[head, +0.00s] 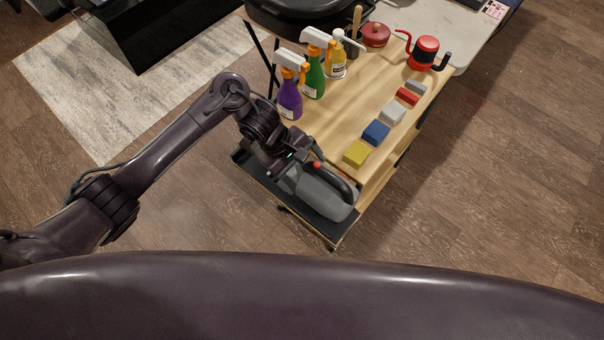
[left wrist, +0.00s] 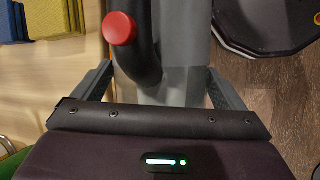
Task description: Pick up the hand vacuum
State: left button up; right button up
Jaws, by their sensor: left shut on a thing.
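The hand vacuum (head: 327,196) is grey with a black handle and a red button. It is at the near end of the wooden cart, over a dark mat or tray (head: 267,182). My left gripper (head: 305,172) is at the vacuum's left end, shut on it. In the left wrist view the vacuum (left wrist: 182,60) lies between the two fingers of my left gripper (left wrist: 160,85), with its red button (left wrist: 120,28) at the upper left. I cannot tell whether the vacuum rests on the mat or is just above it. My right gripper is not in view.
Purple (head: 290,100), green (head: 315,78) and yellow (head: 337,60) bottles stand close behind the left arm. Several coloured blocks, including a yellow one (head: 356,153), line the cart's right side. A red-and-black container (head: 425,52) stands farther back. Open wooden floor (head: 480,190) lies right of the cart.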

pick_arm(q)
notch_tip(320, 180, up, 5)
jog(key=shift+w+f+p, duration=0.1)
jog(key=shift+w+p, duration=0.05)
jog(key=shift+p, duration=0.6)
notch_tip(320, 180, up, 7)
jog(key=p, duration=0.6)
jog(key=shift+r+p, duration=0.95)
jog(key=shift+p, duration=0.25)
